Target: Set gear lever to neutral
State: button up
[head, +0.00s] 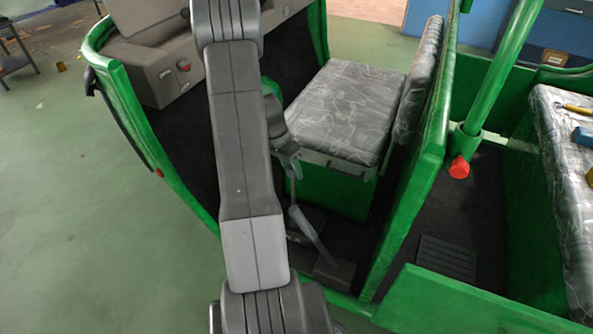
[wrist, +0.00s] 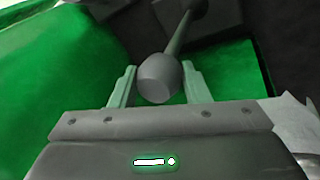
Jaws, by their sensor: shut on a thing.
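The gear lever has a rounded grey knob (wrist: 160,78) and a thin stalk (wrist: 181,35) running to a dark base in the wrist view. The knob sits between the two pale fingers of my gripper (wrist: 160,74), which is shut on it. In the head view, my gripper (head: 291,163) is beside the front of the seat. Markings for the lever's positions are not readable.
The grey dashboard (head: 165,70) and green body shell (head: 130,110) lie to the left.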

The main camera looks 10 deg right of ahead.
jog(key=o, duration=1.4)
jog(key=shift+r, duration=0.1)
jog(key=p+v, duration=0.1)
jog(key=v, duration=1.2)
jog(key=shift+r+p, duration=0.3)
jog(key=shift+p, duration=0.05)
jog(key=shift+f, duration=0.15)
jog(key=b+x, duration=0.1)
jog(key=x, duration=1.2)
jog(key=shift+f+b, duration=0.35)
jog(key=shift+b, duration=0.05)
jog(key=shift+s+d+r, duration=0.1)
jog(key=shift+s+d, duration=0.05)
jog(key=shift+d, duration=0.05)
